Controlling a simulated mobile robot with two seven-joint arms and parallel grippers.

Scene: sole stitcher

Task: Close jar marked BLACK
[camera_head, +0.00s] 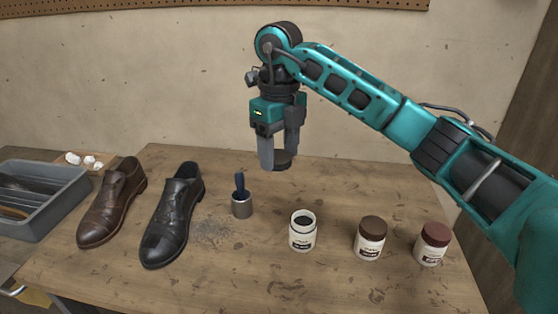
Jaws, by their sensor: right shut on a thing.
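An open white jar (303,236) stands upright on the wooden table, with dark contents showing in its mouth and a small label too fine to read. My right gripper (279,152) points down from above, behind and slightly left of the jar's mouth. It is shut on a dark round lid (282,161), held in the air apart from the jar. Two closed jars with brown lids, a middle one (369,241) and a right one (432,246), stand to the right; their labels are also unclear. My left gripper is not in view.
A brush stands in a small metal cup (242,207) left of the open jar. A black shoe (171,222) and a brown shoe (110,205) stand further left, beside a grey tray (38,220). The table front (300,292) is clear.

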